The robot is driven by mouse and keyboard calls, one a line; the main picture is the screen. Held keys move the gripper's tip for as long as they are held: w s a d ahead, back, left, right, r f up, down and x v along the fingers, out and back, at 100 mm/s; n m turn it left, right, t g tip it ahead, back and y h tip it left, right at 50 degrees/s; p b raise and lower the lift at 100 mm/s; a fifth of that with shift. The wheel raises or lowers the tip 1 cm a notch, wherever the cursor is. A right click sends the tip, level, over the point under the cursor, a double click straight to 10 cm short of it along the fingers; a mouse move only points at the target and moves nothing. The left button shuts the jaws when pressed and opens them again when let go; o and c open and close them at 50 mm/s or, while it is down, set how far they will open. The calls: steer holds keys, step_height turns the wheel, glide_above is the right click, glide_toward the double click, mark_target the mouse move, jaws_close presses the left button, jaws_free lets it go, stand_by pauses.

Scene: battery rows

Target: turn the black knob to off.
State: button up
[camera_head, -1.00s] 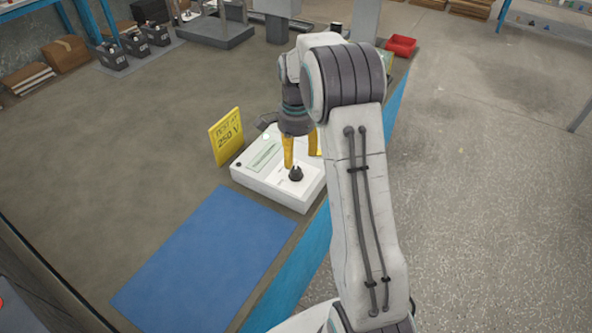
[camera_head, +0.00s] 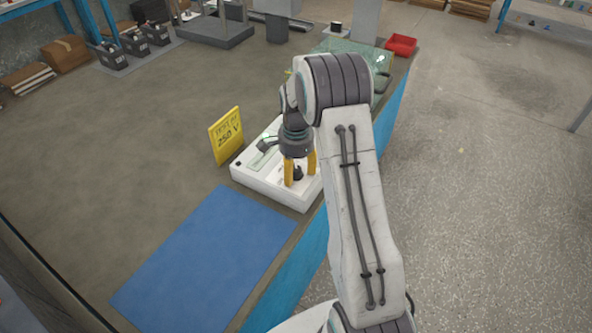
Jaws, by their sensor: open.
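The black knob (camera_head: 298,173) sits on top of a white box-shaped device (camera_head: 264,186) with a pale display panel. My gripper (camera_head: 300,172) is over the device, pointing down, with its two yellow fingers apart, one on each side of the knob as seen here. I cannot tell whether the fingers touch the knob. Part of the knob and the right side of the device are hidden by the fingers and my arm. The knob's pointer direction and any markings around it are too small to read.
A yellow sign reading 250 V (camera_head: 226,136) stands just left of the device. A blue mat (camera_head: 205,258) lies in front. A red tray (camera_head: 401,45) and a green mat (camera_head: 345,50) are at the bench's far end. Bare bench lies to the left.

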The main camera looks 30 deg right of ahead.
steer(key=shift+c, duration=0.5)
jaws_close()
steer(key=shift+n, duration=0.3)
steer(key=n, duration=0.5)
steer(key=shift+f+n, duration=0.1)
steer(key=shift+n, duration=0.2)
steer(key=n, duration=0.6)
steer(key=shift+b, duration=0.4)
steer(key=n, duration=0.6)
steer(key=shift+n, duration=0.3)
steer(key=shift+s+n, duration=0.1)
steer(key=shift+n, duration=2.5)
